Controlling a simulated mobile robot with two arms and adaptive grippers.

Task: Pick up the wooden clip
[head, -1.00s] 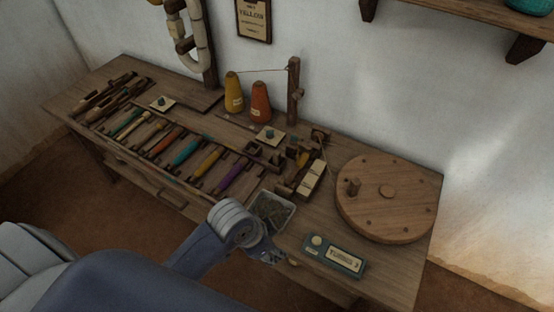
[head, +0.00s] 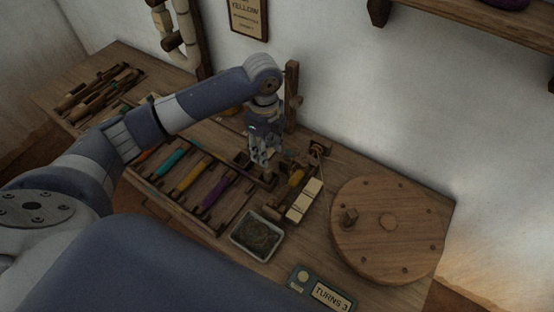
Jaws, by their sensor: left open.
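My left gripper (head: 262,157) is open and points down over the back middle of the bench, just left of the small winding device (head: 304,200) with pale blocks. Its fingertips are close to small parts on the bench top; I cannot tell whether they touch anything. I cannot make out the wooden clip with certainty; the gripper and arm cover part of the bench there. My right gripper is not in view.
A rack of coloured shuttles (head: 190,178) lies left of the gripper. A small metal tray (head: 239,244), a round wooden disc (head: 352,246) and a turns counter (head: 303,278) stand to the right and front. A wooden post (head: 292,95) rises close behind the gripper.

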